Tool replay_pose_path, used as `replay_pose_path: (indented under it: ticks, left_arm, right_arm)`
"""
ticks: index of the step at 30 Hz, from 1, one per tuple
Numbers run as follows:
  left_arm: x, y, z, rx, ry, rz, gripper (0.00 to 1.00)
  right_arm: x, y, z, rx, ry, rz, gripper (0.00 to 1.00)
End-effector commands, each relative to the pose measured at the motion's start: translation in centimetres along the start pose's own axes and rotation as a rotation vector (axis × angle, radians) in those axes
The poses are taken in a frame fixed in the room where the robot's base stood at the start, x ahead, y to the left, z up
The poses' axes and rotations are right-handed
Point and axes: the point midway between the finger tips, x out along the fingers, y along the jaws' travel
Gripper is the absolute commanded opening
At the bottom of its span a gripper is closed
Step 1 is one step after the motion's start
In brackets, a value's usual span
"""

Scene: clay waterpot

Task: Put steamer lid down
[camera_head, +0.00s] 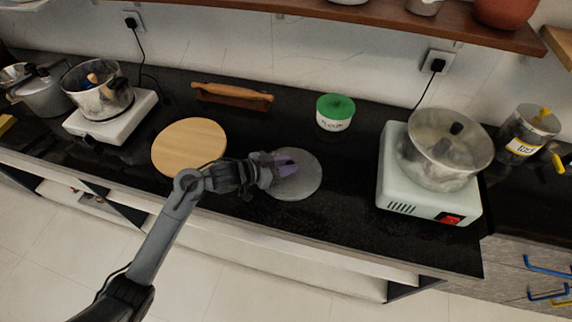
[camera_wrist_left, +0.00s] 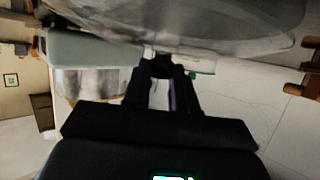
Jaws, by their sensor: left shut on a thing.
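The steamer lid (camera_head: 303,184) is a round grey, see-through disc over the front middle of the black counter. My left gripper (camera_head: 284,166), with purple finger pads, is shut on the lid's dark knob, which its fingers mostly hide in the head view. In the left wrist view, the lid (camera_wrist_left: 200,18) fills the top and the knob (camera_wrist_left: 162,66) sits between the fingertips. I cannot tell whether the lid touches the counter or is just above it. My right gripper is not in view.
A pale green stove (camera_head: 398,178) with a metal pot (camera_head: 440,165) stands right. A green-lidded jar (camera_head: 335,115) is behind the lid. A round wooden board (camera_head: 188,147) lies left. A white stove (camera_head: 110,120) with a pot is farther left. Bare counter separates lid and green stove.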

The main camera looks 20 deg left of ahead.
Motion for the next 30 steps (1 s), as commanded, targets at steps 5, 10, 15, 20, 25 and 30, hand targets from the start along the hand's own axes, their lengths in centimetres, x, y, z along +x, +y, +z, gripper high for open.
replay_pose_path:
  ticks: [5, 10, 15, 20, 25, 30]
  left_arm:
    - [0.1, 0.0, 0.2, 0.001, 0.000, 0.000, 0.00]
    - [0.1, 0.0, 0.3, 0.001, -0.001, 0.000, 0.51]
    - [0.1, 0.0, 0.3, 0.000, -0.001, 0.000, 0.52]
    - [0.1, 0.0, 0.1, 0.001, 0.000, 0.000, 0.52]
    - [-1.2, 0.0, -0.1, 0.001, -0.001, -0.001, 0.52]
    - [-4.0, 0.0, -0.2, 0.003, -0.003, -0.001, 0.52]
  right_arm:
    - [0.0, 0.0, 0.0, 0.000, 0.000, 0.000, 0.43]
    - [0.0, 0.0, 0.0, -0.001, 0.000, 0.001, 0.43]
    - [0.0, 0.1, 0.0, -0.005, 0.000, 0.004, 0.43]
    - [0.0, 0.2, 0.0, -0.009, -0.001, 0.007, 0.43]
    - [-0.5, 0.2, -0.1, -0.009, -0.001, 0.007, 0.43]
    - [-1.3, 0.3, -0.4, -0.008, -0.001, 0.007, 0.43]
